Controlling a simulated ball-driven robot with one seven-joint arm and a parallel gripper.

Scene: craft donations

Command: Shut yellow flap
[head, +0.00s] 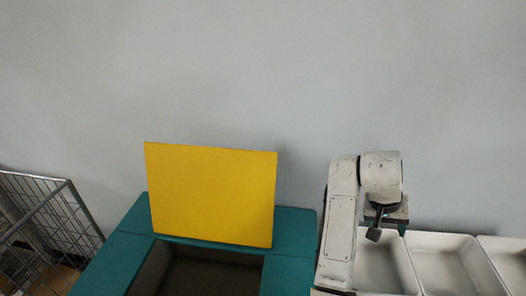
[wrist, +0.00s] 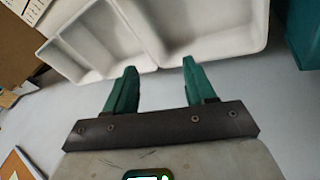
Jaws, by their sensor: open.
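The yellow flap (head: 212,195) stands upright, leaning slightly, at the back edge of the opening in a teal box (head: 294,232). The opening in front of the flap is uncovered and dark inside. My gripper (head: 388,232) is to the right of the flap, above white trays and apart from the flap. In the wrist view my gripper (wrist: 157,84) shows two teal fingers spread apart with nothing between them. The flap is not visible in the wrist view.
A white divided tray (head: 440,240) stands right of the teal box; it also fills the top of the wrist view (wrist: 150,62). A wire basket (head: 68,212) stands at the far left. A grey wall (head: 260,70) is behind. The space above the box is clear.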

